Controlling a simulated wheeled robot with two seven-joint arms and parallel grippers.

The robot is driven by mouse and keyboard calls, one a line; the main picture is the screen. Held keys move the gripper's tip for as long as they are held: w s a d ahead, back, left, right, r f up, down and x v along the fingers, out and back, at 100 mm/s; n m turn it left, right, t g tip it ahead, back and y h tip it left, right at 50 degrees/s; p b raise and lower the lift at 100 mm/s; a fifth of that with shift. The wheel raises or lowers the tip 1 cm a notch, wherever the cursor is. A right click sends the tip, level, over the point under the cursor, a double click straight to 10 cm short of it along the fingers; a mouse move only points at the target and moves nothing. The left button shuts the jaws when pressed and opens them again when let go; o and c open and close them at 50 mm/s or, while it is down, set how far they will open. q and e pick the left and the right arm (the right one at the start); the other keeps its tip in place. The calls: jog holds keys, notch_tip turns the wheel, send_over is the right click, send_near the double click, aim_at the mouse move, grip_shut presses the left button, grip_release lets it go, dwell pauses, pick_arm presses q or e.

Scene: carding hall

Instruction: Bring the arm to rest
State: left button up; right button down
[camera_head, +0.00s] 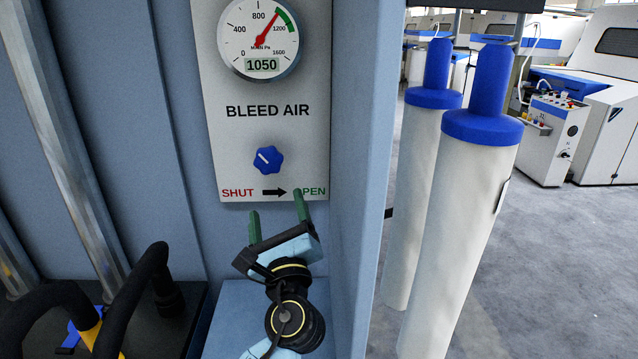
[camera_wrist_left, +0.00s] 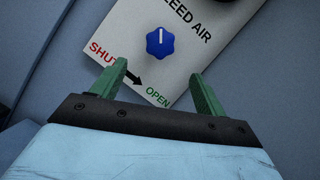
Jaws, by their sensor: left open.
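My left gripper (camera_head: 278,213) is open and empty, with its two green fingers apart. It is below the blue bleed air knob (camera_head: 267,160) and touches nothing that I can see. One fingertip overlaps the start of the word OPEN in the head view. The knob sits on a white panel (camera_head: 222,110), and its white mark points to the upper left in the head view. In the left wrist view the knob (camera_wrist_left: 160,43) shows beyond the open fingers (camera_wrist_left: 160,78). My right gripper is not in view.
A gauge (camera_head: 258,40) above the knob reads 1050. A blue wall edge (camera_head: 360,180) stands right of the panel. Metal columns (camera_head: 65,130) and black curved handles (camera_head: 135,300) are at the left.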

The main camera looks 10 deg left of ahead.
pick_arm(q)
jog(key=s+a+f+n+g+h, duration=0.2)
jog(key=s+a+f+n+g, duration=0.25)
jog(key=s+f+n, duration=0.4)
jog(key=s+a+f+n+g+h, duration=0.25)
jog(key=s+f+n+g, duration=0.3)
jog(key=f, duration=0.65)
jog(key=s+d+f+n+g+h, duration=0.2)
jog(key=s+f+n+g+h, duration=0.15)
jog(key=s, duration=0.55)
jog(key=s+d+f+n+g+h, duration=0.1)
jog(key=s+f+n+g+h, duration=0.15)
jog(key=s+n, duration=0.45)
notch_tip(320, 180, down, 27)
jog(key=s+m+g+b, duration=0.2)
jog(key=s+b, duration=0.1)
jog(key=s+a+f+b, duration=0.2)
jog(key=s+f, duration=1.4)
jog(key=f, duration=0.2)
jog(key=shift+s+a+f+g+y+b, duration=0.2)
jog(key=shift+a+f+g+y+b, duration=0.15)
jog(key=shift+g+y, duration=0.1)
